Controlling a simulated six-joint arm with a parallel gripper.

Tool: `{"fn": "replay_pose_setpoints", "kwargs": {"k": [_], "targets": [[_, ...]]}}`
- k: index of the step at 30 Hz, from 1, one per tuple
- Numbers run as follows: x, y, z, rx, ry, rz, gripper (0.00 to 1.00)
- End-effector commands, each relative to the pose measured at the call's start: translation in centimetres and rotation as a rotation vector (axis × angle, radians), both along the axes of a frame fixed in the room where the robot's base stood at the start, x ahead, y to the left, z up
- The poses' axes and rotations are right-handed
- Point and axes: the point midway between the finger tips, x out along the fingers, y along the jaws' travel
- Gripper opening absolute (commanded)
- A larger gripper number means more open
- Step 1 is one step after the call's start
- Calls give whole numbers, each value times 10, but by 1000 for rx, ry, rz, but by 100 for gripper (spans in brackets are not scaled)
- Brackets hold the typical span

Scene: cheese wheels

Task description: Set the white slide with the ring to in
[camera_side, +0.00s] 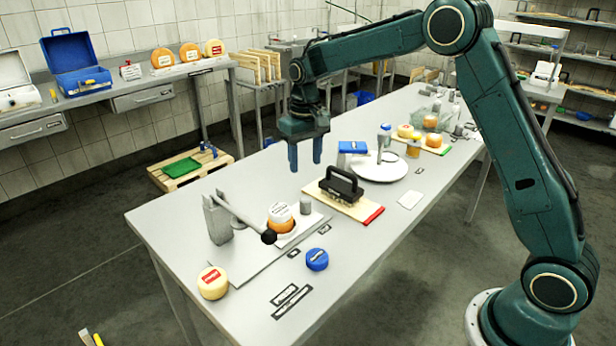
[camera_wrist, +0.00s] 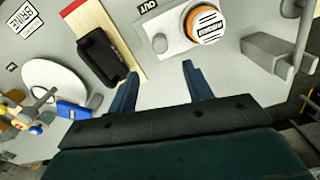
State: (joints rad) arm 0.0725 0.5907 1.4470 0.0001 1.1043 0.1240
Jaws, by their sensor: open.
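The white slide (camera_side: 314,219) lies on a grey base plate at the near left of the table, with a short grey knob (camera_side: 305,205) at its right end. An orange cheese wheel with a white labelled top (camera_side: 279,214) sits on it and hides most of the ring. In the wrist view the slide (camera_wrist: 178,38) and its knob (camera_wrist: 160,43) lie ahead of the fingers, beside a label reading OUT (camera_wrist: 148,5). My gripper (camera_side: 305,158) is open and empty above the table, behind the slide; its fingers also show in the wrist view (camera_wrist: 160,74), apart from the knob.
A lever press with a black ball (camera_side: 268,237) reaches across in front of the cheese. A black-handled brush (camera_side: 341,184) lies on a board right of the slide. A blue wheel (camera_side: 317,259) and a yellow wheel (camera_side: 212,283) stand nearer. A white round plate (camera_side: 379,170) is farther back.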

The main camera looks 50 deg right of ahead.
Motion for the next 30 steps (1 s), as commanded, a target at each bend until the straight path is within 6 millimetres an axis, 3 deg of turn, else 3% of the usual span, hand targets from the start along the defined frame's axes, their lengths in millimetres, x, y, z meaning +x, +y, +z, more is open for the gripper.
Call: {"fn": "replay_pose_setpoints", "kwargs": {"k": [21,30], "targets": [[-1,0,-102,0,4,1,50],[0,0,-122,-1,0,1,50]]}}
